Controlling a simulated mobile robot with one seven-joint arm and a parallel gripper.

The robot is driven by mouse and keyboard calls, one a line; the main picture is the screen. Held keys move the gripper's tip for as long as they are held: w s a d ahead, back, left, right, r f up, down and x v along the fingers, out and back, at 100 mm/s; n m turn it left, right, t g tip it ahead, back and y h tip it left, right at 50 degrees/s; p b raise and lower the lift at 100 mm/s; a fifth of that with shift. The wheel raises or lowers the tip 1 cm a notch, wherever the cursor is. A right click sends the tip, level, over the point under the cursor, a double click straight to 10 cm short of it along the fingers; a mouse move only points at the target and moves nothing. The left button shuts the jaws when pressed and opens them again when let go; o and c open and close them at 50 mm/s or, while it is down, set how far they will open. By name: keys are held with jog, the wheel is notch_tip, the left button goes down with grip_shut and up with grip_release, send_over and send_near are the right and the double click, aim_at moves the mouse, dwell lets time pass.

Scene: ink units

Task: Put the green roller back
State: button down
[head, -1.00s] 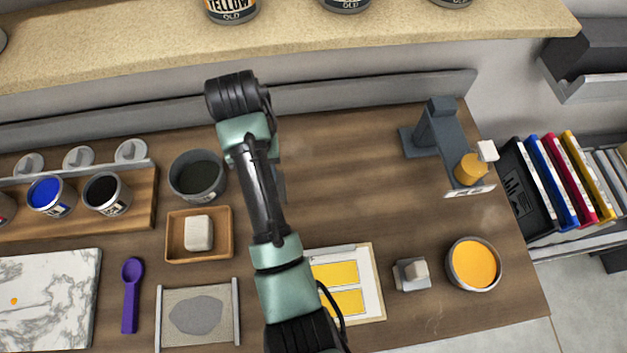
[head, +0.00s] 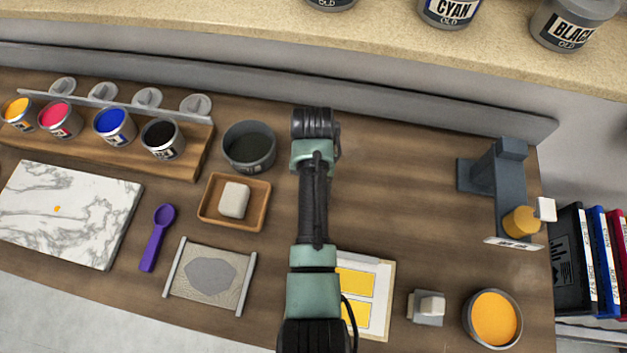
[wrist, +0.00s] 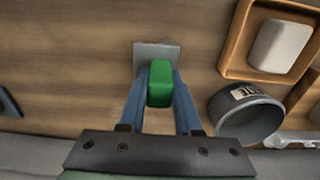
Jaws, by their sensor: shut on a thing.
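The green roller shows in the wrist view as a green block (wrist: 160,84) between my gripper's two blue fingers. My gripper (wrist: 159,76) is shut on it. A small grey plate (wrist: 157,53) lies just beyond the block; I cannot tell whether they touch or are one piece. In the head view my arm reaches over the middle of the bench, and it hides the gripper and the green block. A dark grey stand (head: 497,185) at the right of the bench carries a yellow cylinder (head: 520,222) with a white block (head: 545,209) beside it.
A dark pot (head: 249,147) and a wooden soap tray (head: 209,208) sit left of my arm. The bench between arm and stand is clear.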

jog(key=shift+f, duration=0.1)
jog(key=shift+s+f+b, duration=0.3)
jog(key=shift+f, duration=0.2)
jog(key=c, duration=0.9)
grip_release()
jog(key=shift+f, duration=0.1)
jog(key=o, duration=0.3)
jog(key=shift+w+f, duration=0.1)
jog(key=shift+w, duration=0.25)
jog(key=shift+s+r, duration=0.15)
jog(key=shift+r, duration=0.15)
jog(key=shift+r+p, duration=0.3)
jog(key=shift+r, duration=0.5)
notch_tip(320, 180, up, 11)
jog(key=shift+f+p, duration=0.2)
jog(key=shift+p, duration=0.1)
jog(key=shift+r+p, duration=0.45)
jog(key=shift+p, duration=0.05)
